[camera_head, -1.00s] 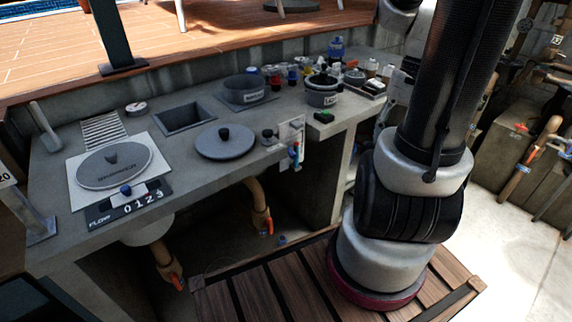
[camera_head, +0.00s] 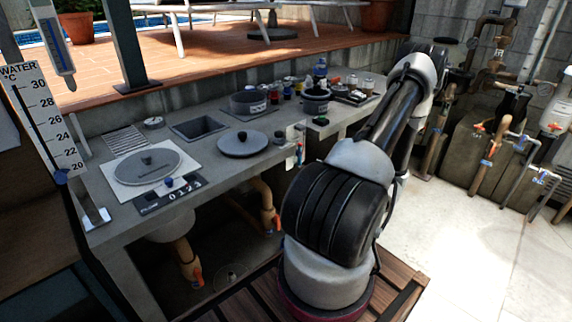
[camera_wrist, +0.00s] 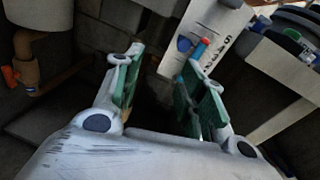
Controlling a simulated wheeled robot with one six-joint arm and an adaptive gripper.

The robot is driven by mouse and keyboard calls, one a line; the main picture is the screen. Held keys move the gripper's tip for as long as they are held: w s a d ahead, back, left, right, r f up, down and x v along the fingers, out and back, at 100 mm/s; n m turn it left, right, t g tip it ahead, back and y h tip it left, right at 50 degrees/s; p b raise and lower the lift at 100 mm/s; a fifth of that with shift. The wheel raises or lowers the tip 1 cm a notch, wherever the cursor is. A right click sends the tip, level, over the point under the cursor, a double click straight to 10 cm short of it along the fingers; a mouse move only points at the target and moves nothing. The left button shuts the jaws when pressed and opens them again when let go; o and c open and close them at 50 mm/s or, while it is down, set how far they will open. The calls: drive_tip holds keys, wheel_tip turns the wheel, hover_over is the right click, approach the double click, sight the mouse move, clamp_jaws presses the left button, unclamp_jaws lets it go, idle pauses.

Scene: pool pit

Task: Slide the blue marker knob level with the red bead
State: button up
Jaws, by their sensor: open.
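The blue marker knob (camera_wrist: 184,44) is on a white numbered plate (camera_wrist: 222,32), at the top centre of the wrist view. The red bead (camera_wrist: 205,41) shows just right of it, at the upper end of a short bluish piece. My gripper (camera_wrist: 165,58) is open and empty, with green-lined fingers. The plate lies beyond the fingertips, and the right fingertip overlaps its lower part in the picture. In the head view the plate (camera_head: 294,132) hangs at the counter's front edge, with small blue and red parts. My gripper is hidden there behind my arm.
The concrete counter (camera_head: 105,198) holds a round grey lid (camera_head: 243,143), pots and small bottles. An orange-handled pipe (camera_head: 267,205) is below it. A WATER scale board (camera_head: 45,115) with another blue knob (camera_head: 61,177) stands at left. Pale floor at right is open.

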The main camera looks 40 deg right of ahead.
sight(300, 155)
drive_tip(key=shift+m+t+h, duration=0.3)
drive_tip(key=shift+t+h, duration=0.2)
drive_tip(key=shift+h, duration=0.2)
drive_tip(key=w, duration=0.3)
drive_tip(key=w+r, duration=0.1)
drive_tip(key=w, duration=0.2)
drive_tip(key=w+d, duration=0.1)
drive_tip(key=w, duration=0.2)
drive_tip(key=shift+w+r, duration=0.1)
drive_tip(key=shift+r, duration=0.3)
clamp_jaws()
